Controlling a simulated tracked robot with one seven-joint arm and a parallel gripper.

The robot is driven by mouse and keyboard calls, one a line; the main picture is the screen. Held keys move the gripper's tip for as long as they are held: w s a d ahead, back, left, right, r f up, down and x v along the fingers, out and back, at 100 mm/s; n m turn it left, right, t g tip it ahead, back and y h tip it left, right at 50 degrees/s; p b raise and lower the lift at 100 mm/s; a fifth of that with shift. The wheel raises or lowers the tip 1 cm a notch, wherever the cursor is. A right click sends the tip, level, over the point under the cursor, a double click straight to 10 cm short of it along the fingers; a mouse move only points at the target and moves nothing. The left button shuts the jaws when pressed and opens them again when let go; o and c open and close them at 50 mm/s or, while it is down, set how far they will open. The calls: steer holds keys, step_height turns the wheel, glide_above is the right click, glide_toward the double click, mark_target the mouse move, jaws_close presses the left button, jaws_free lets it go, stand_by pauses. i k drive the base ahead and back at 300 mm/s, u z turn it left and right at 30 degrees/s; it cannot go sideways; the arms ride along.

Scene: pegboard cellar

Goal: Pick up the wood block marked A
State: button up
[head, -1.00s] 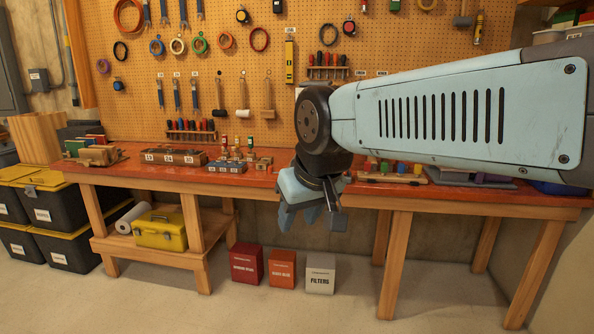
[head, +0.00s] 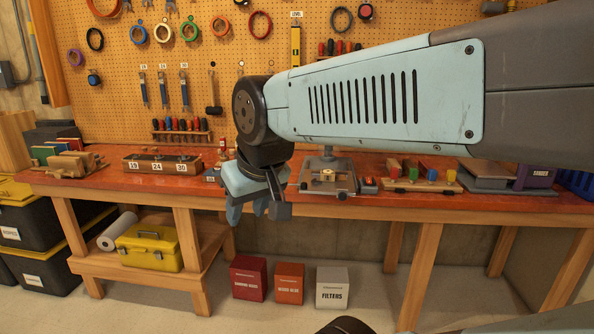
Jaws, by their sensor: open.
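My gripper (head: 258,210) hangs in front of the red bench top (head: 345,200), its fingers pointing down and its jaws empty. The bench top lies behind and around it. I cannot make out any block with a letter A. A small pale wooden piece (head: 327,175) sits on a grey fixture (head: 312,182) just right of my gripper, but no mark on it is readable. My gripper and arm hide part of the bench near its middle.
A wooden holder (head: 137,166) marked 19, 24 and 30 stands left on the bench. A rack with coloured handles (head: 420,186) and a grey tool (head: 490,180) stand right. A yellow toolbox (head: 150,248) is on the lower shelf. Several boxes, one marked FILTERS (head: 332,288), stand below.

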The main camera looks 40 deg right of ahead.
mark_target(327, 176)
steer(key=z, duration=0.3)
steer(key=i, duration=0.9)
steer(key=z, duration=0.55)
steer(key=k, duration=0.85)
steer(key=z, duration=0.15)
steer(key=i, duration=0.85)
steer(key=u, duration=0.05)
